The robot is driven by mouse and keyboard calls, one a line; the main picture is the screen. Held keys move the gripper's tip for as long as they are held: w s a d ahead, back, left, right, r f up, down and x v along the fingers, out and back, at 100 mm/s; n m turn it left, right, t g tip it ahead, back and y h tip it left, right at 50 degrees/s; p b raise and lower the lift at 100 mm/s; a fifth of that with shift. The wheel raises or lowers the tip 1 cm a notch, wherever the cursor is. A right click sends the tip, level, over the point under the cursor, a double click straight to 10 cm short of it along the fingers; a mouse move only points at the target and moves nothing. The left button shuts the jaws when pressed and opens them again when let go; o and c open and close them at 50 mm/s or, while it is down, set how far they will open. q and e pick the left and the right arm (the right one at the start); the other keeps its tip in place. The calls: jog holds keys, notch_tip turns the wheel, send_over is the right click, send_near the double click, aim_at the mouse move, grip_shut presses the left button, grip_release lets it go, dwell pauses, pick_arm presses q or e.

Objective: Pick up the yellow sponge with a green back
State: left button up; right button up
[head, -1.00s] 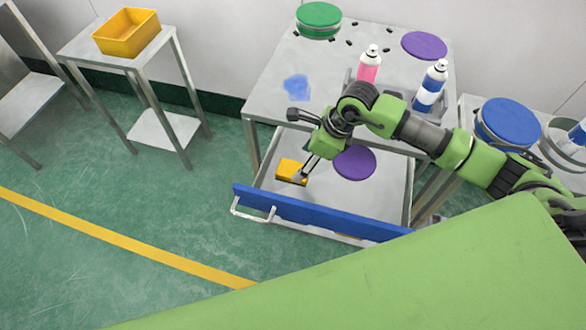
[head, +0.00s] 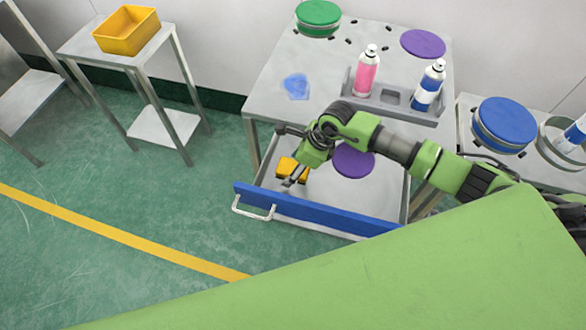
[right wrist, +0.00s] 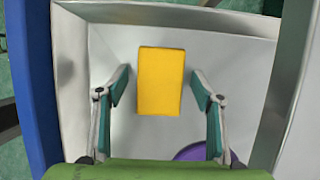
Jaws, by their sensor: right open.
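The yellow sponge (head: 287,167) lies in the open drawer (head: 330,206), near its left side, partly covered by my gripper in the head view. In the right wrist view the sponge (right wrist: 161,80) shows its yellow face; its green back is not visible. My right gripper (head: 292,180) is over the drawer, right at the sponge. In the right wrist view my right gripper (right wrist: 160,88) is open, with one finger on each side of the sponge and a gap on both sides. My left gripper is not in view.
A purple disc (head: 353,160) lies in the drawer to the sponge's right. The drawer's blue front (head: 310,211) and metal walls surround the sponge. A yellow bin (head: 127,31) stands left.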

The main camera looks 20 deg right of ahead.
jog(key=shift+f+b, duration=0.3)
dwell(0.4)
jog(key=c, duration=0.9)
